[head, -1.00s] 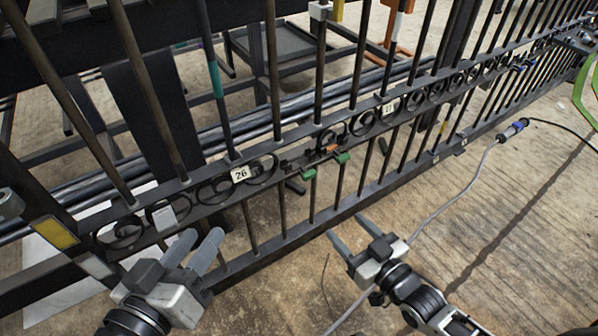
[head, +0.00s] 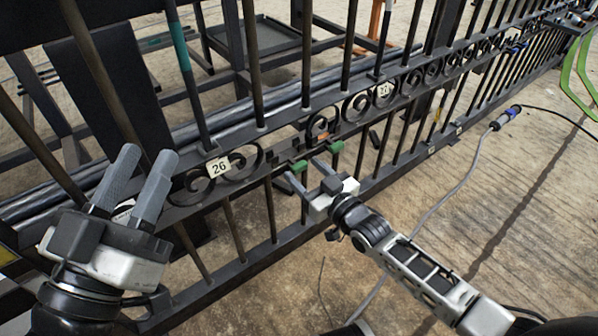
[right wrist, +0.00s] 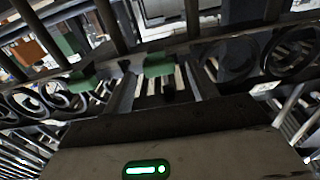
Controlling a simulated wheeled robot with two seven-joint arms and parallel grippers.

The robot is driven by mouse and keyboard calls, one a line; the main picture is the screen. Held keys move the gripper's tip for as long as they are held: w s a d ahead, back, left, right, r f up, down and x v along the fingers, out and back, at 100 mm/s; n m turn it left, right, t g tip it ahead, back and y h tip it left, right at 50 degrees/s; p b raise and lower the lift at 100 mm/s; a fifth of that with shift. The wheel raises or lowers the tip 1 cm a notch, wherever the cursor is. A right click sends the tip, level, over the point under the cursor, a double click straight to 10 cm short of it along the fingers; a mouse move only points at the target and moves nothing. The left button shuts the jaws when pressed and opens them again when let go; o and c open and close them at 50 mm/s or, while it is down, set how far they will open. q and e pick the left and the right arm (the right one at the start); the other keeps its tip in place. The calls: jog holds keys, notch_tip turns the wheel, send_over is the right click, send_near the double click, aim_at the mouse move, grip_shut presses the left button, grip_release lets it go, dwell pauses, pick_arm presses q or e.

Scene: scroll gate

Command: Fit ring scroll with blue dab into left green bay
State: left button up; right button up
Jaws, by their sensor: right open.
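Two green tabs mark the gate's middle rail: a left one (head: 299,166) and a right one (head: 336,147). An orange mark (head: 322,136) sits just above and between them. My right gripper (head: 304,170) is open at the left green tab, its fingers partly overlapping the rail. In the right wrist view a green tab (right wrist: 158,65) lies ahead of the fingers, near the centre. I cannot tell whether they touch it. My left gripper (head: 145,160) is open and empty in front of the gate's left part. I cannot make out a ring scroll with a blue dab.
The dark gate (head: 270,240) runs diagonally across, with several scrolls along its rail. Number plates 26 (head: 218,166) and 27 (head: 384,90) flank the green tabs. Blue marks (head: 515,47) show far right. A grey cable (head: 455,185) crosses the open floor.

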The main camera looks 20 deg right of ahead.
aim_at(291, 158)
jog(key=shift+b+x, duration=0.4)
jog(key=shift+x, duration=1.1)
pick_arm(q)
jog(key=r+m+h, duration=0.1)
jog(key=r+m, duration=0.1)
jog(key=shift+s+r+m+t+h, duration=0.2)
jog(key=shift+m+t+h, duration=0.1)
jog(key=shift+t+h, duration=0.1)
pick_arm(e)
jog(key=shift+c, duration=0.4)
